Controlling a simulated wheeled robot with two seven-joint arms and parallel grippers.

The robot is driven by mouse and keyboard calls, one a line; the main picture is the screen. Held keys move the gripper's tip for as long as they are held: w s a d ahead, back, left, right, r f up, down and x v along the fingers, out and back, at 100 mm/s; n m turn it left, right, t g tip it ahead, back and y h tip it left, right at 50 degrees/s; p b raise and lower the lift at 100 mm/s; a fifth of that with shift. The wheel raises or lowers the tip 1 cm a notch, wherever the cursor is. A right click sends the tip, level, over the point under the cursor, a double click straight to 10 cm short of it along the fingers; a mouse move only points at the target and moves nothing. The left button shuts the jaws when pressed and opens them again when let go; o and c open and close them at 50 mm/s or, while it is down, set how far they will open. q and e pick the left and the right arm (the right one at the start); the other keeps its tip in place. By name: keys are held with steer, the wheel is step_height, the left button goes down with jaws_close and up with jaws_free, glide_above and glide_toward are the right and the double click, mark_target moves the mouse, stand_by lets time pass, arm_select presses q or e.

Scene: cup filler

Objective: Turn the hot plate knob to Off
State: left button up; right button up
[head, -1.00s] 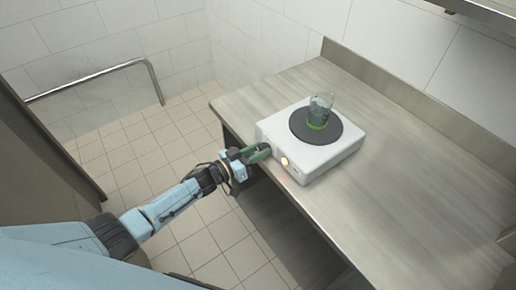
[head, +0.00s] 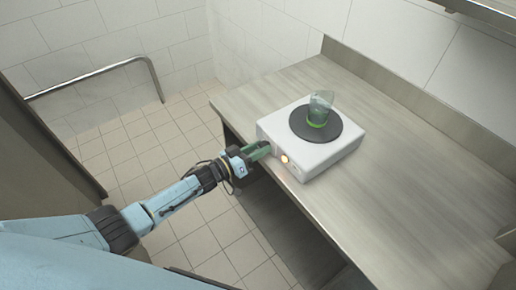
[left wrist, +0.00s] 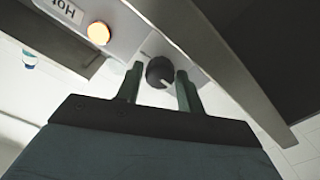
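The white hot plate (head: 322,163) sits on the steel counter, with a dark round heating disc (head: 328,130) on top. A glass beaker with a green base (head: 320,108) stands on the disc. On its front an orange light (left wrist: 98,33) is lit beside a label that reads "Hot"; the light also shows in the head view (head: 285,159). The black knob (left wrist: 159,72) with a pale mark shows in the left wrist view. My left gripper (left wrist: 158,84) is open, its green fingers on either side of the knob with gaps visible. In the head view it (head: 258,150) is at the hot plate's front left.
The steel counter (head: 400,190) is clear to the right of the hot plate. Its front edge lies just beneath the hot plate's front. A metal rail (head: 90,78) runs along the wall at left.

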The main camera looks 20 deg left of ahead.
arm_select(q)
steer(key=p+v, duration=0.4)
steer(key=v, duration=0.9)
steer(key=shift+s+p, duration=0.15)
steer(key=shift+p, duration=0.15)
steer(key=shift+a, duration=0.1)
